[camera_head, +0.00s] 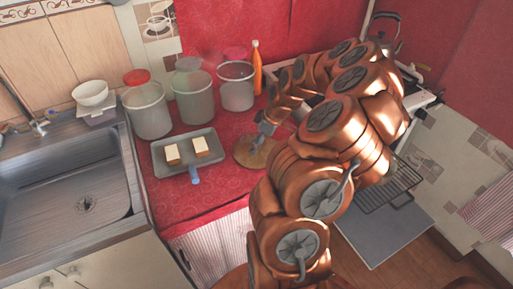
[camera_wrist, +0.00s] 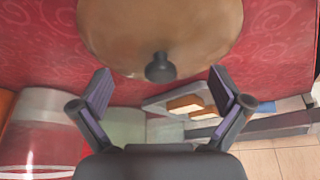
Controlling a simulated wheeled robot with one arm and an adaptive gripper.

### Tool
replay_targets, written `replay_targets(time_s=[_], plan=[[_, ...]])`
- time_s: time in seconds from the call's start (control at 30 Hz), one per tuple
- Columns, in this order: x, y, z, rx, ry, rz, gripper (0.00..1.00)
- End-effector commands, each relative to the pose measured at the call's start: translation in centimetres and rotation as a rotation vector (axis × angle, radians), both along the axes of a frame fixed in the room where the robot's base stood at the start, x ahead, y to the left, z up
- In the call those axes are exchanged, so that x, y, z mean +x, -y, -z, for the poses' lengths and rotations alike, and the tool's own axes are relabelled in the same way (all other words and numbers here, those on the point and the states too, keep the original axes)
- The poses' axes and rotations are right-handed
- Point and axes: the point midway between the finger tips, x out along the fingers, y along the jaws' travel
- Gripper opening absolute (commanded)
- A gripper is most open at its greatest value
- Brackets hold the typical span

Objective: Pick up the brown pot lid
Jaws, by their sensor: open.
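The brown pot lid (camera_head: 248,153) lies on the red patterned counter, right of the grey tray and partly behind my arm. In the wrist view the lid (camera_wrist: 160,30) is a brown disc with a dark round knob (camera_wrist: 160,68) near its edge closest to my gripper. My gripper (camera_wrist: 160,85) is open, its two fingers apart on either side of the knob with nothing between them. In the head view my gripper (camera_head: 260,138) is right above the lid. Its fingertips are too small there to make out.
A grey tray (camera_head: 160,158) with two pieces of food and a blue handle is left of the lid. Several tall containers (camera_head: 147,112) and an orange bottle (camera_head: 257,68) stand behind. A sink (camera_head: 60,195) is at left. The red counter's front (camera_head: 190,205) is bare.

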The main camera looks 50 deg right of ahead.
Motion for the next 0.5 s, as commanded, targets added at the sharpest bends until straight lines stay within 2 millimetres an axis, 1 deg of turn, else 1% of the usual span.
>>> replay_targets(time_s=[0.1,0.33,0.5], plan=[[0.19,-0.23,0.71,0.002,-0.002,-0.001,1.00],[0.27,-0.20,0.83,0.001,0.000,0.000,1.00],[0.27,-0.20,0.82,0.001,0.000,0.000,0.82]])
